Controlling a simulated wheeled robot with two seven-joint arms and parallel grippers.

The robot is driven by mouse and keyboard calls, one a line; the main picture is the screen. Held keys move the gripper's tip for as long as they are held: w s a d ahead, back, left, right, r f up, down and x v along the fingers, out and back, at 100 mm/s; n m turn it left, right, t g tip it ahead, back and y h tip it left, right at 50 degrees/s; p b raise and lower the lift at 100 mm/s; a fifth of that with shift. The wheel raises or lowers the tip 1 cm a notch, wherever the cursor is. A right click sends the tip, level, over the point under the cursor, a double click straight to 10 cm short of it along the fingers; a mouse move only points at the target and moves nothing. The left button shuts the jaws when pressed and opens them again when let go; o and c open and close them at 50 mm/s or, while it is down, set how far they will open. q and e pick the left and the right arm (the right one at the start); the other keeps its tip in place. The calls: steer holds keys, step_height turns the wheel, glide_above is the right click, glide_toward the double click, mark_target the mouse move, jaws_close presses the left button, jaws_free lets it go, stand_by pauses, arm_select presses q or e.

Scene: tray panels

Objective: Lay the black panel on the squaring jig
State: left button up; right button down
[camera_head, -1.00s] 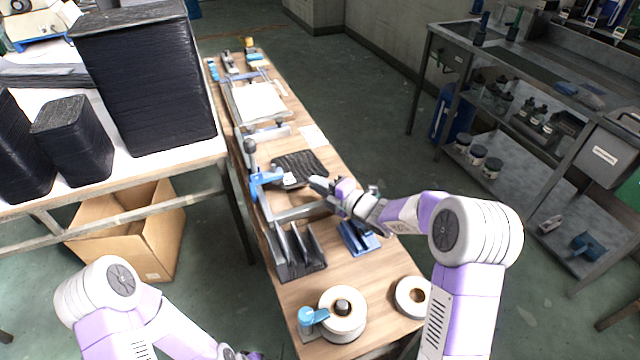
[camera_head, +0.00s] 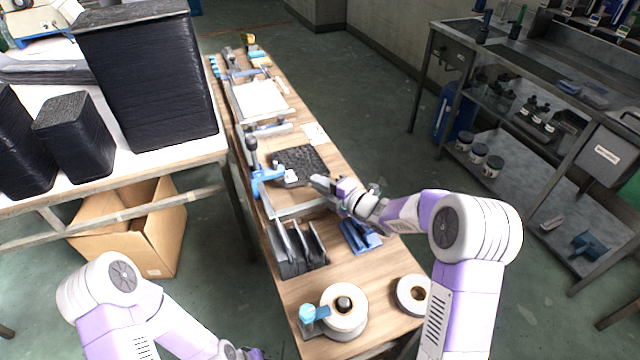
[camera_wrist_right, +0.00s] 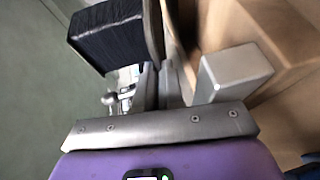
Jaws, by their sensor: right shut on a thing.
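The black panel (camera_head: 305,158) shows in the head view as a dark, textured sheet over the middle of the narrow wooden bench, beside a blue clamp (camera_head: 266,177). The squaring jig appears to be the metal-railed fixture (camera_head: 298,211) around that clamp; the panel and arm hide part of it. My right gripper (camera_head: 320,183) is at the panel's near edge, shut on it. I cannot tell whether the panel touches the jig. A dark piece (camera_wrist_right: 110,36) fills the upper left of the right wrist view. My left gripper (camera_head: 238,352) is at the bottom edge, mostly cut off.
A dark upright rack (camera_head: 298,250), a blue fixture (camera_head: 358,237) and white tape rolls (camera_head: 343,310) stand on the near bench. A white-topped fixture (camera_head: 260,98) lies farther back. Black stacks (camera_head: 150,80) stand on the left table.

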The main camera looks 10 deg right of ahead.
steer(key=c, duration=1.2)
jaws_free()
steer(key=p+v, duration=0.1)
steer(key=v, duration=0.6)
steer(key=shift+s+d+p, duration=0.2)
steer(key=shift+s+p, duration=0.1)
steer(key=shift+r, duration=0.15)
